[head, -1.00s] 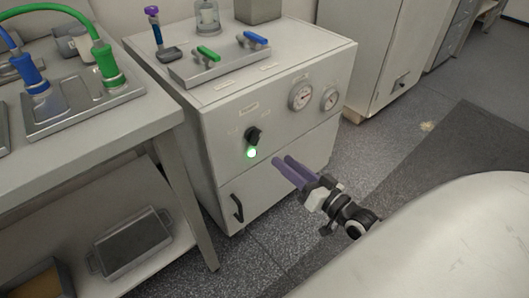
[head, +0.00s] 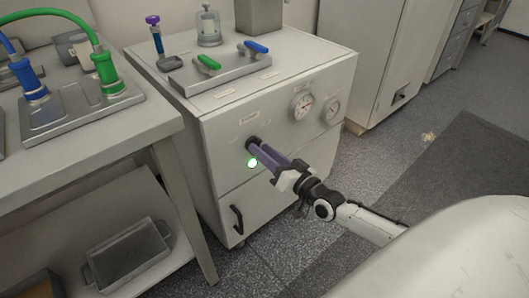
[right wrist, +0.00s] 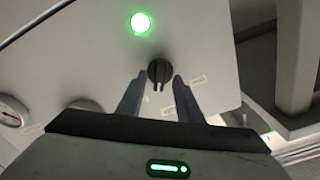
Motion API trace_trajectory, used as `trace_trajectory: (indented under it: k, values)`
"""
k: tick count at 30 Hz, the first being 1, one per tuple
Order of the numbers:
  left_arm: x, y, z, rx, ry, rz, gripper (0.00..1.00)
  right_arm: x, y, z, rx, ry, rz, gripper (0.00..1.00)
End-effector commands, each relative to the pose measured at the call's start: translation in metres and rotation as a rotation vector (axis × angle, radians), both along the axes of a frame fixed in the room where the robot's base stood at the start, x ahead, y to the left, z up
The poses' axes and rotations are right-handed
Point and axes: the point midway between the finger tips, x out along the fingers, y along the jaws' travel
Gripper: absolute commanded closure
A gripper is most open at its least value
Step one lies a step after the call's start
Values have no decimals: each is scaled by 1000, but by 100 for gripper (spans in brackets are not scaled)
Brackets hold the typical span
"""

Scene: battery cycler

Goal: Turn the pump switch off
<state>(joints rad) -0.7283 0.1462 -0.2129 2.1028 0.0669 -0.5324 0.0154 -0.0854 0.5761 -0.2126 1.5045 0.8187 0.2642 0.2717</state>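The pump switch is a black rotary knob (head: 253,143) on the front panel of the grey cabinet (head: 230,190). It also shows in the right wrist view (right wrist: 159,71), between and just beyond my fingertips. A round lamp (head: 252,162) beside the knob glows green, and it shows in the right wrist view too (right wrist: 140,22). My right gripper (head: 262,150) has purple-grey fingers pointing at the knob. In the right wrist view its fingers (right wrist: 158,88) stand apart, one on each side of the knob, with no clear contact. My left gripper is not in view.
Two round gauges (head: 302,105) sit right of the knob. A black door handle (head: 237,219) is below. Green (head: 208,63) and blue (head: 256,47) valve levers stand on the cabinet top. A bench (head: 150,120) with cable connectors is at left.

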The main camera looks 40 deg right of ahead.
Motion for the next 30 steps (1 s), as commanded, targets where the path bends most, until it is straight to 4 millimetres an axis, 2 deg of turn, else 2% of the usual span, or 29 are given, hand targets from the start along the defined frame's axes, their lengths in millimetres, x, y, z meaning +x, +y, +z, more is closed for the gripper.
trace_trajectory:
  k: [1, 6, 17, 23, 30]
  values:
    - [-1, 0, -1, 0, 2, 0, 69, 0, 0, 0, 0, 0, 0, 71]
    - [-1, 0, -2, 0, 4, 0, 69, 0, 0, 0, 0, 0, 0, 99]
    - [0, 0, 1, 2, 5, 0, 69, -1, 0, 1, -34, -3, 0, 100]
    - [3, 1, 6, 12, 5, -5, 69, -1, 1, 2, -138, -9, 0, 100]
    - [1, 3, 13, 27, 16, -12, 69, -1, 1, 3, -343, -24, -1, 100]
